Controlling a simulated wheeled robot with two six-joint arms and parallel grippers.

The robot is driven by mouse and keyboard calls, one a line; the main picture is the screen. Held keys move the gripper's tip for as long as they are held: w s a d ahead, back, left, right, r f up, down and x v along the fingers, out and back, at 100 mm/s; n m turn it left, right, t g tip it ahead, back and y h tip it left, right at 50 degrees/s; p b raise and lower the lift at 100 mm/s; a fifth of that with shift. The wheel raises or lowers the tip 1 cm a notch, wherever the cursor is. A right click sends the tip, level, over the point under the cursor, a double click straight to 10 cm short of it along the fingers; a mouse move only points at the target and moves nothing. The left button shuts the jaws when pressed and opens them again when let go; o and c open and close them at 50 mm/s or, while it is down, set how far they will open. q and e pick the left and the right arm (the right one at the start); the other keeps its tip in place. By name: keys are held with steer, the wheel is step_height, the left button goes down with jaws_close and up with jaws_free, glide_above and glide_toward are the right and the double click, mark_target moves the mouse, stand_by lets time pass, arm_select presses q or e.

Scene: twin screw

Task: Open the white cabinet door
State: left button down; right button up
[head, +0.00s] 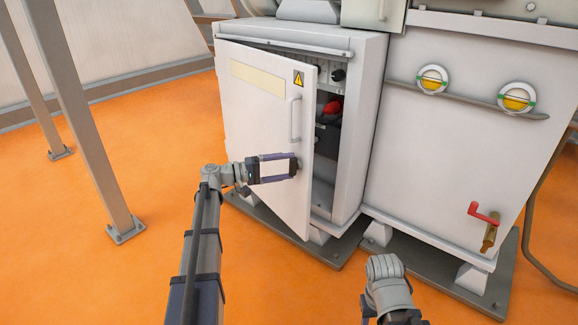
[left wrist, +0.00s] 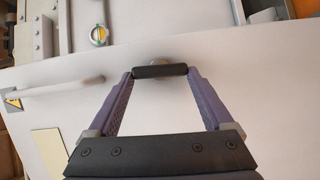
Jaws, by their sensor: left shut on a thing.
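The white cabinet door (head: 262,130) stands partly open, with a gap along its right edge in the head view. It has a long vertical handle (head: 296,119), a yellow warning sign (head: 298,79) and a pale label (head: 257,79). My left gripper (head: 296,165) is at the door's right edge, below the long handle. In the left wrist view its purple fingers are shut on a small black latch handle (left wrist: 160,71), held across the fingertips. In that view the long handle (left wrist: 62,88) lies to the left, apart from the fingers.
The cabinet body (head: 366,130) shows dark parts and a red item (head: 333,106) inside. To its right is a grey-white unit with two yellow gauges (head: 432,79) and a red-handled valve (head: 484,214). A metal post (head: 85,120) stands at left. Orange floor (head: 150,200) is clear before the door.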

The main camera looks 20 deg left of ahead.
arm_select(q)
steer(key=s+d+v, duration=0.1)
steer(key=v, duration=1)
steer(key=shift+s, duration=0.15)
steer(key=shift+a+f, duration=0.1)
jaws_free()
steer(key=v, duration=0.7)
steer(key=shift+s+a, duration=0.25)
steer(key=shift+c, duration=0.4)
